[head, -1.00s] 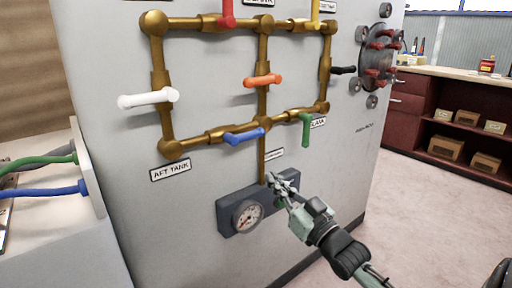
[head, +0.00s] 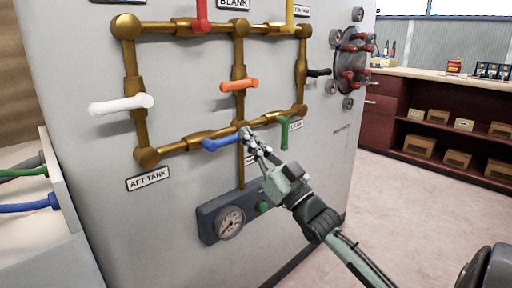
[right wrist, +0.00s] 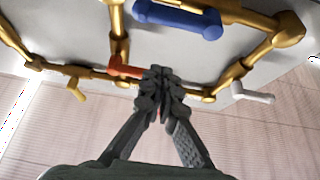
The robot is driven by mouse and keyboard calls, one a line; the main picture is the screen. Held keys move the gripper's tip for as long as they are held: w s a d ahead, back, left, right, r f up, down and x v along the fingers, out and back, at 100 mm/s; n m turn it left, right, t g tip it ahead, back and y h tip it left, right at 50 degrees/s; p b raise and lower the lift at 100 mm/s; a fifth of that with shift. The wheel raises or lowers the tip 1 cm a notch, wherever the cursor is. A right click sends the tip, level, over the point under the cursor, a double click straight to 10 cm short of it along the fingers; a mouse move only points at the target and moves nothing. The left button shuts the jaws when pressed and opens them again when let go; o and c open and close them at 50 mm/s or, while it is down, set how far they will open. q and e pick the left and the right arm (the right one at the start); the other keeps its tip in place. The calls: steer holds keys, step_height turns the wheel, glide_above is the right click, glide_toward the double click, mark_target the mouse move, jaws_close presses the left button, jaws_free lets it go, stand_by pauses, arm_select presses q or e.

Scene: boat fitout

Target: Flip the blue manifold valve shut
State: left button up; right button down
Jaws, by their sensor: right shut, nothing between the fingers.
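The blue valve handle (head: 221,143) sits on the lower brass pipe of the manifold (head: 186,146), lying nearly in line with that pipe and tilted slightly. My right gripper (head: 247,138) is shut and empty, with its fingertips just right of the blue handle's right end. In the right wrist view the blue handle (right wrist: 180,20) crosses the top, beyond the shut fingertips (right wrist: 160,78), with a visible gap in the picture. Whether the fingers touch anything on the manifold I cannot tell. My left gripper is not in view.
A green handle (head: 285,132) hangs close to the right of my gripper. Orange (head: 239,85), white (head: 122,104), red (head: 202,14) and yellow (head: 290,14) handles are around it. A pressure gauge (head: 230,222) is below. Open floor lies to the right.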

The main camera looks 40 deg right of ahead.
mark_target(235, 139)
steer(key=w, duration=0.2)
steer(key=w+f, duration=0.1)
steer(key=w, duration=0.2)
steer(key=shift+w+a+f, duration=0.1)
steer(key=shift+a+f, duration=0.1)
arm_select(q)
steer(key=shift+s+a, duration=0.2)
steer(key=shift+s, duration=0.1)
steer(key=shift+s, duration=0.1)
arm_select(e)
steer(key=shift+m, duration=0.3)
steer(key=shift+m+h+p, duration=0.3)
steer(key=shift+h, duration=0.1)
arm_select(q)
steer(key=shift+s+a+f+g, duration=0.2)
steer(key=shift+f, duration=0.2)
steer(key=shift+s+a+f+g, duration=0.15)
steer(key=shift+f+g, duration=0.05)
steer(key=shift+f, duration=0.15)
arm_select(e)
steer(key=shift+f, duration=0.15)
steer(key=shift+m, duration=0.3)
